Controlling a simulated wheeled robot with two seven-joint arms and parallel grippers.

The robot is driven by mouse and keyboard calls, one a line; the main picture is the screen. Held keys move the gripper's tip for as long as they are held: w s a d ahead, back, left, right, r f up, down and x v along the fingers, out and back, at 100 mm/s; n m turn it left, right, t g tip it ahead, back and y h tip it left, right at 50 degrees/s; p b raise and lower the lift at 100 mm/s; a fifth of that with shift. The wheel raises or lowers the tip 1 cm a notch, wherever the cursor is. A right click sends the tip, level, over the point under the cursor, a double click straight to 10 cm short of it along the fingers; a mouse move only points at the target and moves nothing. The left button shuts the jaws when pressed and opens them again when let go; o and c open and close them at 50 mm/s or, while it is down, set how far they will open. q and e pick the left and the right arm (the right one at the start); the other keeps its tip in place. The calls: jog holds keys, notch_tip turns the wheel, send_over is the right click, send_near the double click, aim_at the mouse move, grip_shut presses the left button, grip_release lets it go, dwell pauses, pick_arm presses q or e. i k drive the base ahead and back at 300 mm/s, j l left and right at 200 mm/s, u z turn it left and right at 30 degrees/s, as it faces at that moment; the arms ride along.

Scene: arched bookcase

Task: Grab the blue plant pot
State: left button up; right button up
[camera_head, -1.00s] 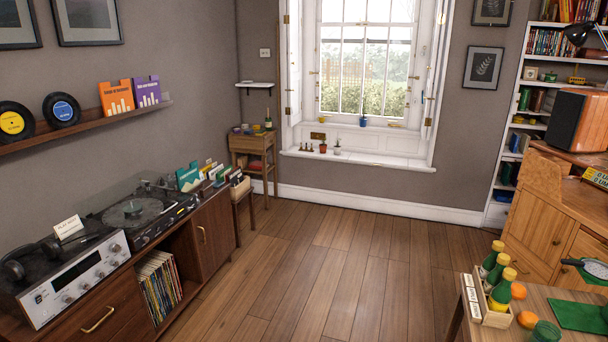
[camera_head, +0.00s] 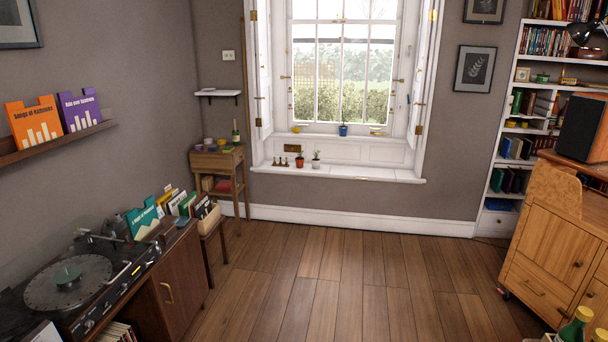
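Neither of my grippers shows in the head view.
The wooden floor (camera_head: 330,270) is clear up to the window wall. A record cabinet with a turntable (camera_head: 68,284) lines the left. A small wooden side table (camera_head: 218,162) stands left of the window. A wooden cabinet (camera_head: 548,240) and bookcase (camera_head: 513,150) are on the right.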

aim_at(343, 128)
jog(key=i+z, duration=0.45)
jog(key=i, duration=1.85)
jog(key=i+l+u, duration=0.1)
jog(key=i, duration=2.35)
